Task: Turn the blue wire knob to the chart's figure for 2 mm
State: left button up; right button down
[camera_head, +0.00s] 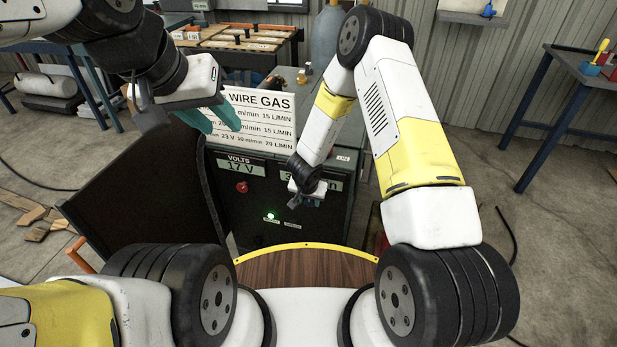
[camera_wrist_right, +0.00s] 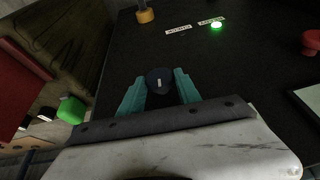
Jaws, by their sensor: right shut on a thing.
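The welding machine's dark front panel (camera_head: 245,205) stands ahead. In the right wrist view my right gripper (camera_wrist_right: 160,92) has its teal fingers shut on a dark, bluish round knob (camera_wrist_right: 159,80) with a white pointer mark. In the head view my right gripper (camera_head: 306,196) is at the panel's right side and hides this knob. My left gripper (camera_head: 216,118) is open and empty before the chart.
A volts display (camera_head: 240,172) reads 17 V, above a red knob (camera_head: 242,187). A green lamp (camera_head: 270,216) glows lower on the panel. A dark open door panel (camera_head: 140,195) stands at left. A grey cylinder (camera_head: 327,45) stands behind the machine.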

jog(key=y, duration=0.2)
jog(key=d+m+t+y, duration=0.1)
jog(key=y, duration=0.1)
jog(key=shift+s+f, duration=0.15)
jog(key=shift+t+y, duration=0.6)
jog(key=shift+y, duration=0.5)
jog(key=shift+f, duration=0.1)
jog(key=c, duration=0.9)
grip_release()
jog(key=v, duration=0.8)
jog(key=shift+d+f, duration=0.1)
